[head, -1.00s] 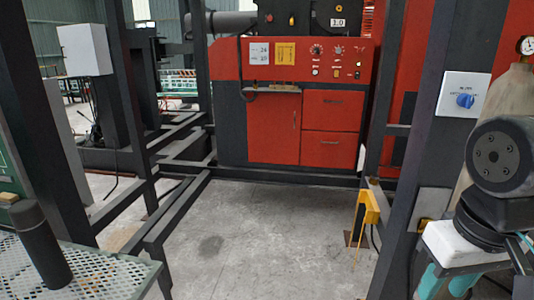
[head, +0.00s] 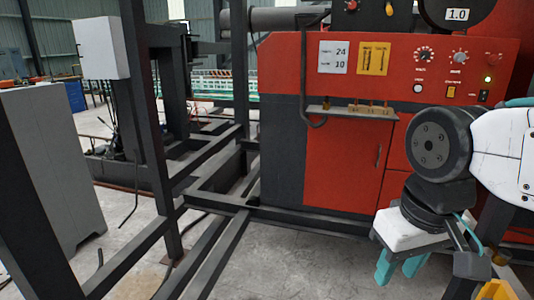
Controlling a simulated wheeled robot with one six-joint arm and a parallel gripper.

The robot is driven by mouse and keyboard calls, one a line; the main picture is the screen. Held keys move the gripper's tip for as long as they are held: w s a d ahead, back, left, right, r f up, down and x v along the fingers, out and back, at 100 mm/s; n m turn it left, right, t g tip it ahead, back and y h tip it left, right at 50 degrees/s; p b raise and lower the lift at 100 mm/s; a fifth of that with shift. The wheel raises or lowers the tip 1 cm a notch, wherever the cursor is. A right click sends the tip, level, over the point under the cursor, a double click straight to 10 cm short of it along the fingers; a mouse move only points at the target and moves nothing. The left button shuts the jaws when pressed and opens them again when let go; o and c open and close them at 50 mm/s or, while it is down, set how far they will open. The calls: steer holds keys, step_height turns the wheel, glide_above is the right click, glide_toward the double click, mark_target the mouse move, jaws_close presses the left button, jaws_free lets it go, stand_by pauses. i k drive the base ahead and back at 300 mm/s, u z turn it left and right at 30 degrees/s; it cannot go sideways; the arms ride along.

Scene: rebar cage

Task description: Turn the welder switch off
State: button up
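The red welder cabinet (head: 340,165) stands ahead, with its control panel across the top right. The panel has two round dials (head: 424,55), a white button (head: 417,88), a yellow switch (head: 451,91) and a small black switch (head: 484,96) at the right. A small lamp (head: 488,79) glows above the black switch. The labels are too small to read, and I cannot tell which way the switches are set. My gripper (head: 400,268) hangs at the lower right, teal fingers pointing down and apart, with nothing between them. It is below the panel and touches no switch.
A small ledge (head: 352,111) juts from the cabinet front. Dark steel frame bars (head: 225,255) cross the floor at left and centre. A grey cabinet (head: 52,170) and a white box (head: 95,48) on a post stand at left. Bare floor (head: 300,255) lies in front of the welder.

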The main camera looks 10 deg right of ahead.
mark_target(493, 59)
steer(key=z, duration=0.5)
steer(key=i, duration=2.1)
steer(key=z, duration=0.6)
